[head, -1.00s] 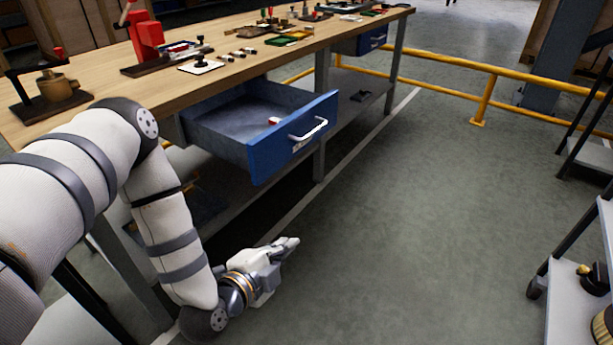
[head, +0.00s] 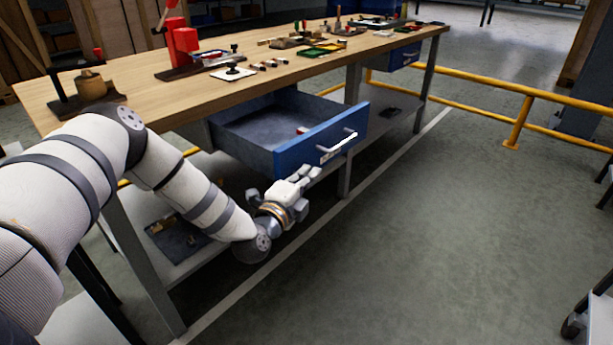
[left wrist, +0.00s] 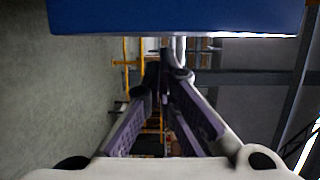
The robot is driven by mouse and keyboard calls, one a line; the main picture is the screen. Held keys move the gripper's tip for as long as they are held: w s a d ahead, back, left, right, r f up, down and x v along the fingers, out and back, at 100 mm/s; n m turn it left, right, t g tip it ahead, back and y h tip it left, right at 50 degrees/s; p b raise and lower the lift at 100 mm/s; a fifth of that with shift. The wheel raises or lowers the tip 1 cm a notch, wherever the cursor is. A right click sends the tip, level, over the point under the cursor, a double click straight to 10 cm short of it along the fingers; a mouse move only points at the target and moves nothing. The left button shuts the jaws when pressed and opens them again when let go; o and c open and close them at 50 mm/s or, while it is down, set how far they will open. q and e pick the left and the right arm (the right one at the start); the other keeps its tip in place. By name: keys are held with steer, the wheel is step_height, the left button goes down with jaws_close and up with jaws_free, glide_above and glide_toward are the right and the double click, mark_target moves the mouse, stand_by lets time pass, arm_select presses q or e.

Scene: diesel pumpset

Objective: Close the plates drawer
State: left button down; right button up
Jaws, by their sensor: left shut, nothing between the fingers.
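The blue drawer (head: 322,140) under the workbench is pulled out and open, with a white bar handle (head: 338,146) on its front. A small red and white item (head: 301,130) lies inside it. My left gripper (head: 314,173) is shut and empty, just below the drawer's front panel in the head view. In the left wrist view the fingers (left wrist: 165,85) come together, and a blue panel (left wrist: 175,15) fills the top edge. I cannot tell whether the gripper touches the drawer. My right gripper is not in view.
The wooden workbench (head: 200,93) carries a red press (head: 184,46) and several tools. A second blue drawer (head: 402,56) at the far end looks shut. A lower shelf (head: 385,120) runs beneath. A yellow rail (head: 480,108) stands behind.

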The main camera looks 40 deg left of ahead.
arm_select(q)
steer(key=shift+a, duration=0.25)
steer(key=shift+a, duration=0.1)
